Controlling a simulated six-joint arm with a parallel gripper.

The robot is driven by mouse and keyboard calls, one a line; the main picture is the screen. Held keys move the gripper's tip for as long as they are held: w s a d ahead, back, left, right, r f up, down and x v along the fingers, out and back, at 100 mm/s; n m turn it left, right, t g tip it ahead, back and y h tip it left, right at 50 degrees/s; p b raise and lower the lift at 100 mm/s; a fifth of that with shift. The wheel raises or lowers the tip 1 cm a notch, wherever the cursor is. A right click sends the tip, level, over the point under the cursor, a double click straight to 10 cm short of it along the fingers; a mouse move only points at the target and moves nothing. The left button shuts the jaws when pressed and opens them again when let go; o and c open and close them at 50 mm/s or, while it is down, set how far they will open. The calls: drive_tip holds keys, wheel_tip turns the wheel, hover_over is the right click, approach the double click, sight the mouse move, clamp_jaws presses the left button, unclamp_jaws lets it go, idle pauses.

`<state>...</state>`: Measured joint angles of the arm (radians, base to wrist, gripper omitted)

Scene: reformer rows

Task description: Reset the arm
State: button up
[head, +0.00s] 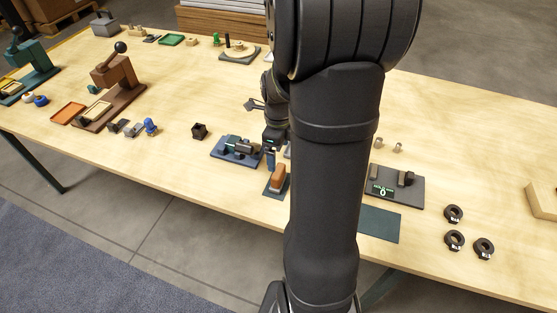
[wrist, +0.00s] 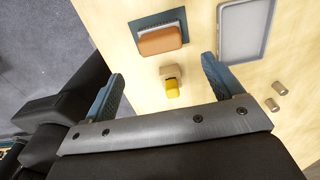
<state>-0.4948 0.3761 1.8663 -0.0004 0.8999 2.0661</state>
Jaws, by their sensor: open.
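My gripper (wrist: 163,66) is open in the wrist view, its two blue-grey fingers spread wide with nothing gripped. A small tan block with a yellow end (wrist: 171,84) shows between and below the fingers, apart from them as far as I can tell. Beyond it, an orange-brown block (wrist: 160,40) sits on a dark blue-green plate (wrist: 144,23). In the head view my arm runs down the middle and hides part of the table; the gripper end is small and partly covered behind it.
The wooden table (head: 450,145) holds a blue fixture (head: 238,150), a brown lever press (head: 118,85), a dark plate with a small display (head: 398,186) and black rings (head: 454,241). A pale grey tray (wrist: 245,32) and tan cylinders (wrist: 279,88) lie right of my gripper. Bare tabletop shows at back right.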

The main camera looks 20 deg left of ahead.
drive_tip(key=shift+r, duration=0.6)
wheel_tip(320, 180, down, 12)
drive_tip(key=shift+f, duration=0.1)
drive_tip(key=shift+r, duration=0.85)
